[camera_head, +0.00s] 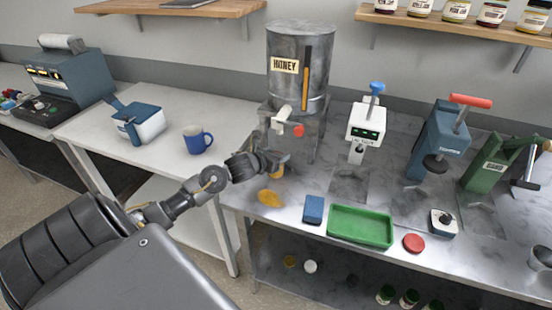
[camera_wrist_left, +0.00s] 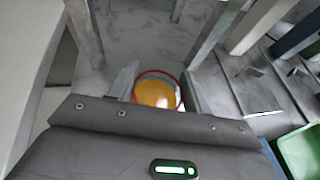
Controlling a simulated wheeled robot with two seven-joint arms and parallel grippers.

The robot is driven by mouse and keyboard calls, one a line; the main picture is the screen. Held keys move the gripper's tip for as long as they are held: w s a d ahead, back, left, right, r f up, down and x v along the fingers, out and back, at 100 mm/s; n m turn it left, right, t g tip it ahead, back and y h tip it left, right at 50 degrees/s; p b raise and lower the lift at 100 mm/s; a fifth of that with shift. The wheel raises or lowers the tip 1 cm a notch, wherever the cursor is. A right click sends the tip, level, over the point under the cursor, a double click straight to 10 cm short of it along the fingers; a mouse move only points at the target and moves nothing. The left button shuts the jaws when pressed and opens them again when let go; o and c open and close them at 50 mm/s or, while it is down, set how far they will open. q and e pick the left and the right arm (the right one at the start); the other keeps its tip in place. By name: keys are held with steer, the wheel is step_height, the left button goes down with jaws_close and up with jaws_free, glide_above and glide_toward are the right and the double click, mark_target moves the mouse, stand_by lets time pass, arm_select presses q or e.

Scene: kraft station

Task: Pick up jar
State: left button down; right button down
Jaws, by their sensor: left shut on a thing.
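The jar (camera_wrist_left: 158,93) shows in the left wrist view from above, with a red rim and orange-yellow content inside. It sits between the two fingers of my left gripper (camera_wrist_left: 157,88), which is shut on it. In the head view, my left gripper (camera_head: 274,164) is in front of the honey tank's stand, below the spout. Only a small yellow part of the jar (camera_head: 278,173) shows there, and the rest is hidden by the gripper. My right gripper is not in view.
The grey honey tank (camera_head: 284,85) stands just behind my left gripper. A yellow patch (camera_head: 269,198) lies on the metal table. A blue block (camera_head: 314,209), a green tray (camera_head: 360,239) and a red lid (camera_head: 413,243) are to the right. A blue mug (camera_head: 197,140) stands left.

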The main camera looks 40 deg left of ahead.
arm_select(q)
steer(key=shift+r, duration=0.45)
steer(key=s+a+r+b, duration=0.3)
steer(key=s+a+r, duration=0.4)
steer(key=s+r, duration=0.4)
steer(key=shift+s+r, duration=0.3)
steer(key=shift+s, duration=0.25)
